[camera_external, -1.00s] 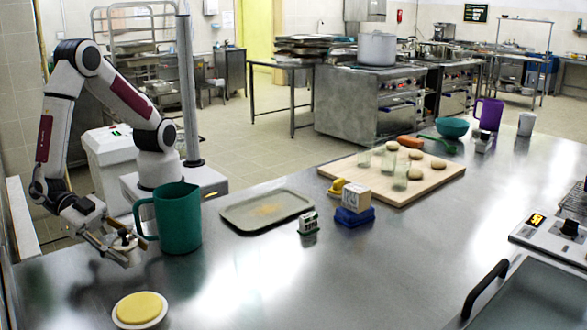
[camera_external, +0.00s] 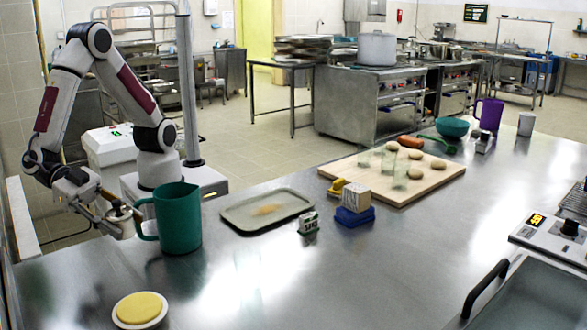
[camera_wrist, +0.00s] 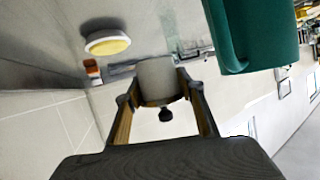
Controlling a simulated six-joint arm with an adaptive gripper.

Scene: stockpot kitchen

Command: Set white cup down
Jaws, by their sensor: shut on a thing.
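My gripper (camera_external: 121,214) is at the left end of the steel table, left of the green pitcher (camera_external: 179,219). In the wrist view my gripper (camera_wrist: 160,99) is shut on a pale, whitish-grey cylinder, the white cup (camera_wrist: 156,78), with one finger on each side. In the external view the cup is small and mostly covered by the fingers; it appears raised above the table. The pitcher also shows close beside it at the upper right of the wrist view (camera_wrist: 254,35).
A white dish with a yellow top (camera_external: 140,310) sits at the near left edge. Another pale cup (camera_external: 526,124) stands far right. The table's front middle is clear.

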